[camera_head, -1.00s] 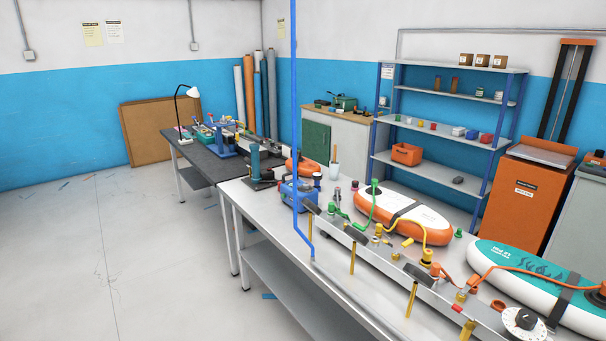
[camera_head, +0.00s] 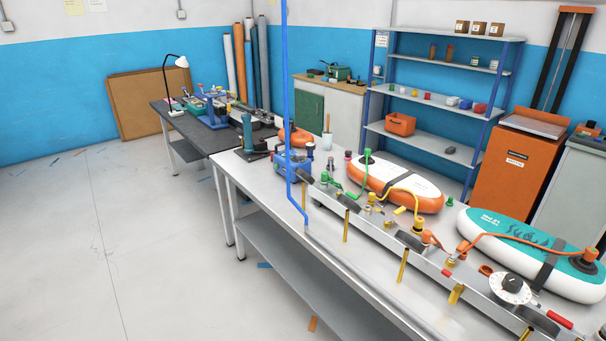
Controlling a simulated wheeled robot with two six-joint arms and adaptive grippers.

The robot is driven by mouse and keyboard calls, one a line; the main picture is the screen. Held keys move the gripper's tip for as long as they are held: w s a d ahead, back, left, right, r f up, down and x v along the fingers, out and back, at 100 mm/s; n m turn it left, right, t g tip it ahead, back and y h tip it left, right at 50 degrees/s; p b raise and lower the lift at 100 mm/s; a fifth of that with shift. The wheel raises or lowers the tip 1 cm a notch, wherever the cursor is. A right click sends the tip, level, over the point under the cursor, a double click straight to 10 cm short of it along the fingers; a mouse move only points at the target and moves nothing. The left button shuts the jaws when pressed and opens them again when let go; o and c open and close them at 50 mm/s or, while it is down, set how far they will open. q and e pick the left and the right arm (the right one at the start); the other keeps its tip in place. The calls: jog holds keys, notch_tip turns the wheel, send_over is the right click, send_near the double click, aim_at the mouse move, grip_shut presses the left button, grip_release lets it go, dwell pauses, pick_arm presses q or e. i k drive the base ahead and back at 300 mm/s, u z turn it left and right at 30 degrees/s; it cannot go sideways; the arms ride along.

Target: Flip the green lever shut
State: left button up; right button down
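A small green lever or fitting (camera_head: 326,179) shows on the long metal rail (camera_head: 385,235) on the near bench, just right of a blue pump-like device (camera_head: 293,165). It is small, and I cannot tell whether it stands open or shut. A green hose (camera_head: 361,186) runs from near it to a green fitting (camera_head: 368,154) at the orange and white board (camera_head: 400,182). Neither of my grippers is in view.
The metal bench (camera_head: 262,196) runs from the middle to the lower right. A blue upright pole (camera_head: 286,85) stands at its front edge. A teal and white board (camera_head: 520,240) and a white dial (camera_head: 511,288) lie farther right. The floor at left is mostly clear.

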aim_at(347, 193)
jog(key=k, duration=0.55)
jog(key=z, duration=0.4)
jog(key=i, duration=1.45)
jog(key=z, duration=3.55)
jog(key=k, duration=2.1)
